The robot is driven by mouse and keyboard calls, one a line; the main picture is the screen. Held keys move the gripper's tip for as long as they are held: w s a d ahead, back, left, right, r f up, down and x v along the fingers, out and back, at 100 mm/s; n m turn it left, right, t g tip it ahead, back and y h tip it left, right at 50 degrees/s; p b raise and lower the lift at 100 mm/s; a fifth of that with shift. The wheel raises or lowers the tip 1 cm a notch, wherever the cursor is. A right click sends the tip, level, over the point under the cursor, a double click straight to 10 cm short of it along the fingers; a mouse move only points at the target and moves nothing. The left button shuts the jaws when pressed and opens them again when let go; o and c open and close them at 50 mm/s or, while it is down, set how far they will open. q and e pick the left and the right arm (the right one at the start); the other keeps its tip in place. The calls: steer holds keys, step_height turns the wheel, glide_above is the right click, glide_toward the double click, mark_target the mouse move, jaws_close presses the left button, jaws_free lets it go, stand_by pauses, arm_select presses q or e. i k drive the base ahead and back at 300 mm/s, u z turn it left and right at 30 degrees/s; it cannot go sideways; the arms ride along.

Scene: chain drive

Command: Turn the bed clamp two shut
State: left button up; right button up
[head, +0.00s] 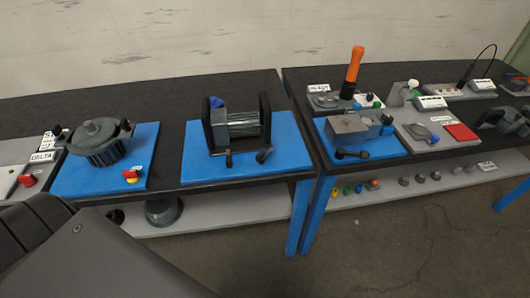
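A grey ribbed cylinder unit (238,128) stands between two black uprights on a blue base plate (200,174) in the middle of the head view. Two black levers show at its front, a left one (228,158) and a right one (263,155). A grey block unit (347,130) on another blue plate to the right has a black lever (351,154) at its front. No readable label marks which of these is bed clamp two, and I cannot tell whether any lever is shut. Neither of my grippers is in view.
A finned motor (98,140) stands on a blue plate at the left, with a red and yellow button (131,176). An orange-handled tool (353,68) stands upright at the back right. A gap separates the two black tables. My dark arm link fills the lower left.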

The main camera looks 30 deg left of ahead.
mark_target(260, 157)
steer(key=u, duration=1.4)
steer(key=k, duration=1.15)
steer(key=z, duration=1.35)
steer(key=i, duration=0.5)
steer(key=z, duration=0.05)
